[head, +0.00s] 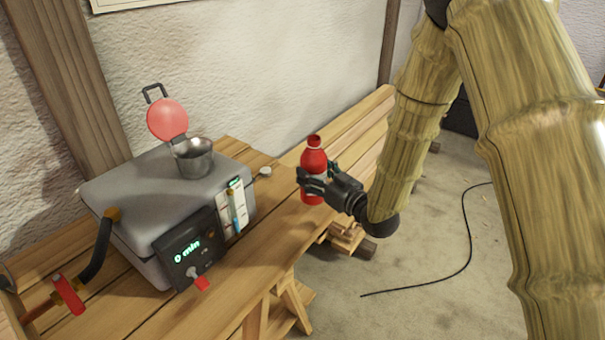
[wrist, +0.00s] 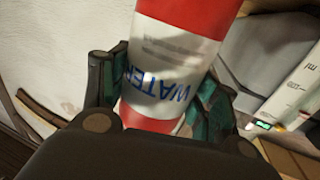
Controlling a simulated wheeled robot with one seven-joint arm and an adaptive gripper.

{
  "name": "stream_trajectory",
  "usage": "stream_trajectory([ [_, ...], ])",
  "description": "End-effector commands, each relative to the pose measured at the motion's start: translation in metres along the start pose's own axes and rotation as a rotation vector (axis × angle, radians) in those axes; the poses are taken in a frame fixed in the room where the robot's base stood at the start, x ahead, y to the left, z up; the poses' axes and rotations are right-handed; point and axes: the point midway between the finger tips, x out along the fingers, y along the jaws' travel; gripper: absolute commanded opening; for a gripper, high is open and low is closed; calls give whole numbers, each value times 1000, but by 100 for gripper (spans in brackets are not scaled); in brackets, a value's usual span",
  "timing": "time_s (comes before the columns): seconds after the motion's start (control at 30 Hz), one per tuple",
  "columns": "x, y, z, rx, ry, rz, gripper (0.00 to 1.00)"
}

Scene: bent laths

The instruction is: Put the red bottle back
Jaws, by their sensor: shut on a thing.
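The red bottle (head: 314,160) is upright in the head view, near the right edge of the wooden bench (head: 262,245). My gripper (head: 314,184) is shut around its lower part. In the wrist view the bottle (wrist: 180,62) fills the middle, with a white label reading "WATER" between its red bands. The fingers of my gripper (wrist: 170,105) lie on both sides of it. The bottle's top is out of the wrist view. I cannot tell whether its base touches the bench.
A grey steamer box (head: 150,195) with a "0 min" control panel (head: 190,248) stands on the bench, left of the bottle. A metal cup (head: 194,160) with a red open lid (head: 167,119) is on top. A black cable (head: 460,250) lies on the floor at right.

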Motion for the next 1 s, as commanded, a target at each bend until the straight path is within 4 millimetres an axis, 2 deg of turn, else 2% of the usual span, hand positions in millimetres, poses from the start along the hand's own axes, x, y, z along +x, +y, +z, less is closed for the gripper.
stream_trajectory([
  [0.1,25,1,1,-1,1,-1,34],
  [0.33,55,3,4,0,1,0,34],
  [0.57,59,3,12,1,-1,1,34],
  [0.83,58,3,38,0,-1,1,34],
  [1.0,58,4,40,-1,1,1,34],
])
